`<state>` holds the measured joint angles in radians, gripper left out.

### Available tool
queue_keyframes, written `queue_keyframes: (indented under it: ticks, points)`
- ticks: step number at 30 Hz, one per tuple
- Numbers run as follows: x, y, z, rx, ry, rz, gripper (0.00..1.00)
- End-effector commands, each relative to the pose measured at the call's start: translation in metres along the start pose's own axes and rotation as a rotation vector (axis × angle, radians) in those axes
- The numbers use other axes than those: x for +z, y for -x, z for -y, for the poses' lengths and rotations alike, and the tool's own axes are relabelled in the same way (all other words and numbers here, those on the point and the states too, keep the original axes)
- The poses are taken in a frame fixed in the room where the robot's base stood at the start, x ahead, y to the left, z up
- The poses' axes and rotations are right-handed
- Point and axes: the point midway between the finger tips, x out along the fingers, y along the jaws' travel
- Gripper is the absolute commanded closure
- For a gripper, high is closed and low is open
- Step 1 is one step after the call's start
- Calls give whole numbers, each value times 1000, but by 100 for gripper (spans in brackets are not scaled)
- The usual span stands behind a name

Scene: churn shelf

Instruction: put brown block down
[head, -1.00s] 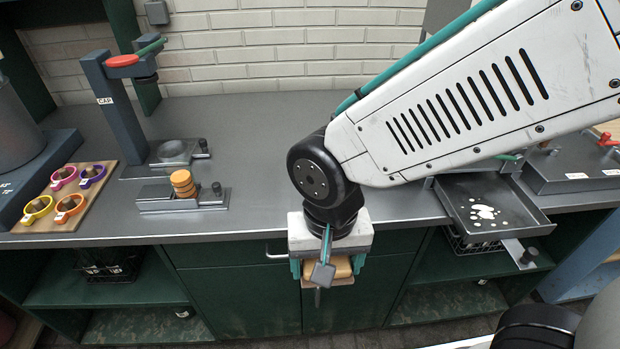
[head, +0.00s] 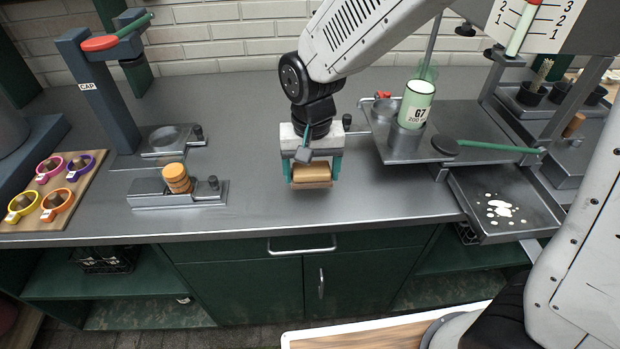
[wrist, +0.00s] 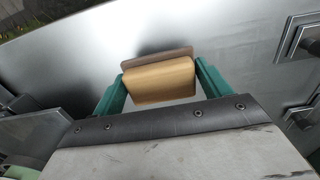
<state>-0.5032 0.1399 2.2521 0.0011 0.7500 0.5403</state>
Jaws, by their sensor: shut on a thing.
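The brown block (head: 311,174) is a light tan-brown piece with a darker brown base, held between the teal fingers of my gripper (head: 312,172). In the head view it is over the grey counter (head: 255,205), near the middle and a little back from the front edge. In the wrist view the block (wrist: 160,80) sits between both teal fingers, with a dark shadow on the counter beside it. I cannot tell whether its underside touches the counter. My gripper (wrist: 158,88) is shut on it.
Left are a metal fixture with orange discs (head: 176,178), a capping stand (head: 95,90) and a board with coloured rings (head: 50,190). Right are a green-white cup (head: 416,104) on a metal stand and a tray with white spill (head: 505,210). The counter around the block is clear.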

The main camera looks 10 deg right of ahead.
Motion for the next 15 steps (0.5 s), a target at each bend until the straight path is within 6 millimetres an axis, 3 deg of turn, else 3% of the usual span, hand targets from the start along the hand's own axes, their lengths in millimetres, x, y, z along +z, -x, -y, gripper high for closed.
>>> queue_keyframes:
  ticks: [5, 12, 15]
  points:
    - [-8, -4, 1, 1, 2, 1, 45]
    - [-6, -35, 2, 2, 4, 3, 45]
    - [-7, -36, 3, 0, 4, 1, 45]
